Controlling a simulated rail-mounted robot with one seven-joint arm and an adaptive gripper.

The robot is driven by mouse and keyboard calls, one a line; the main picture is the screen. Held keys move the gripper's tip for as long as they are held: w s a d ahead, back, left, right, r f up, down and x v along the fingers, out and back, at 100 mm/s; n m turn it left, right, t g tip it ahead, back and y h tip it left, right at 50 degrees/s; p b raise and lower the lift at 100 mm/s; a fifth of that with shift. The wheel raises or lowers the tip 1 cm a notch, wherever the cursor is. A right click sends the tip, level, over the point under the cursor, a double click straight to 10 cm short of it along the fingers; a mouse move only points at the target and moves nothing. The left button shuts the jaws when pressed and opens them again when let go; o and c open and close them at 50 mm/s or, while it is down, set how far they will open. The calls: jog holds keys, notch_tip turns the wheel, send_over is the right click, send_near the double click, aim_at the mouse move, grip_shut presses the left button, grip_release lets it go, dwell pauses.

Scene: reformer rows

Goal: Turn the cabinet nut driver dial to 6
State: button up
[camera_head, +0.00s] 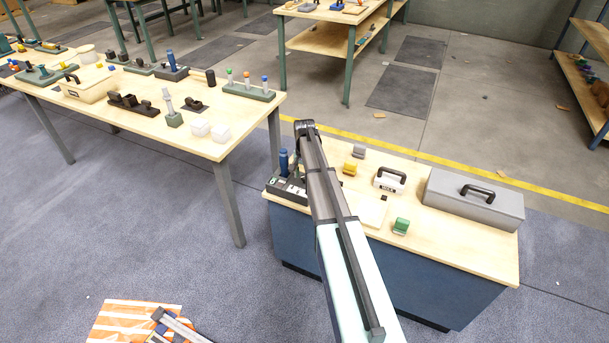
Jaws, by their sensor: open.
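The cabinet (470,245) is blue with a pale wooden top. At its left end stands a dark nut driver unit (285,187) with an upright blue handle (284,160) and small light markings. The dial's number and pointer are too small to read. My arm reaches up from the bottom across the cabinet and covers the unit's right side. My gripper (296,160) is at the arm's far end, mostly hidden by the arm. It is open, close to the right of the blue handle; I cannot tell whether they touch.
On the cabinet top are a grey case (475,200), a white case (390,180), a yellow block (350,168), a grey block (359,152) and a green item (401,226). A crowded wooden table (200,140) stands left. An orange-striped mat (120,320) lies on the floor.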

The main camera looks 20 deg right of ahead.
jog(key=shift+c, duration=0.4)
grip_shut()
jog(key=shift+n, duration=0.3)
jog(key=n, duration=0.4)
jog(key=shift+b, duration=0.4)
jog(key=n, duration=0.4)
